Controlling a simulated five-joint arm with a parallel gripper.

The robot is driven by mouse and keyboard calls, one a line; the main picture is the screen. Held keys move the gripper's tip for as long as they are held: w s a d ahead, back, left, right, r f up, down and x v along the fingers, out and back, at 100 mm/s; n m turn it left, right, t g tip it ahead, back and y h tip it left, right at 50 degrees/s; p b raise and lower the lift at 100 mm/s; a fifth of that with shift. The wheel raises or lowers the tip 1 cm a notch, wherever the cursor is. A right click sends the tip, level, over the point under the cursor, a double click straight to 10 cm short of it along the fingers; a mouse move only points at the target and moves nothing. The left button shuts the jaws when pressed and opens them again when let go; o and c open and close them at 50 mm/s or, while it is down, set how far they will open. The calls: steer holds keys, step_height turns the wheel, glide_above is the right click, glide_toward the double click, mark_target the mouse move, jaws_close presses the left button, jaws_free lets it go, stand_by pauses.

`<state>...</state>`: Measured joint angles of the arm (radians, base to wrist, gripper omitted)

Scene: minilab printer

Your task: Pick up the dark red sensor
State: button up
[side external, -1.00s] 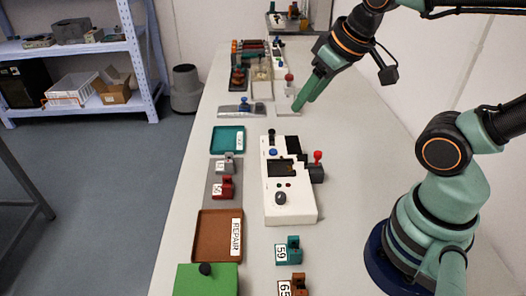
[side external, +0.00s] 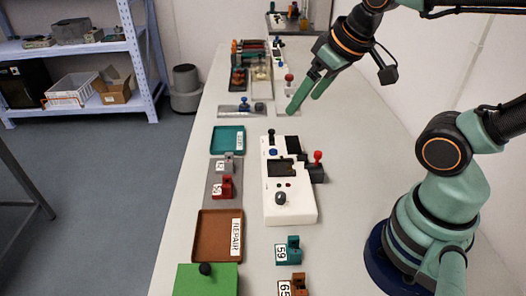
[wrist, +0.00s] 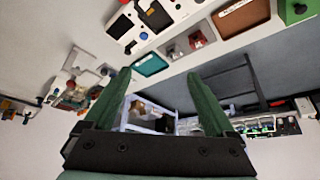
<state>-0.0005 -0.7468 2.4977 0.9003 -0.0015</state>
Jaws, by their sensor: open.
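The dark red sensor (side external: 224,187), a small red block with a white number label, sits on a grey plate beside a similar grey block. It also shows in the wrist view (wrist: 198,40), beyond my right-hand finger. My gripper (side external: 303,103) is open and empty, above the far part of the table, well behind and to the right of the sensor. In the wrist view its two green fingers (wrist: 158,75) are spread with nothing between them.
A white device (side external: 305,205) with knobs stands right of the sensor. A teal tray (side external: 216,148) lies behind it and a brown REPAIR tray (side external: 203,250) in front. Teal (side external: 293,249) and brown (side external: 297,284) numbered blocks stand near the front. Racks and small fixtures crowd the far end.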

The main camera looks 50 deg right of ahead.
steer(key=w+a+f+n+g, duration=0.3)
steer(key=w+a+n, duration=0.25)
steer(key=w, duration=0.35)
steer(key=w+a+f+n+g, duration=0.1)
steer(key=a+f, duration=0.1)
steer(key=f, duration=0.3)
steer(key=w+a+f+n, duration=0.1)
steer(key=w+a+f, duration=0.1)
steer(key=f, duration=0.3)
steer(key=w+a+f+n+g, duration=0.1)
steer(key=w+a+f, duration=0.1)
steer(key=f, duration=0.4)
steer(key=shift+w+a+n+g, duration=0.25)
steer(key=shift+a+g, duration=0.05)
steer(key=shift+a, duration=0.1)
steer(key=shift+s+f, duration=0.15)
steer(key=shift+f, duration=1.15)
steer(key=shift+s+f, duration=0.1)
steer(key=shift+f, duration=1.2)
jaws_close()
steer(key=shift+r, duration=0.1)
step_height(320, 180, up, 20)
steer(key=shift+d, duration=0.1)
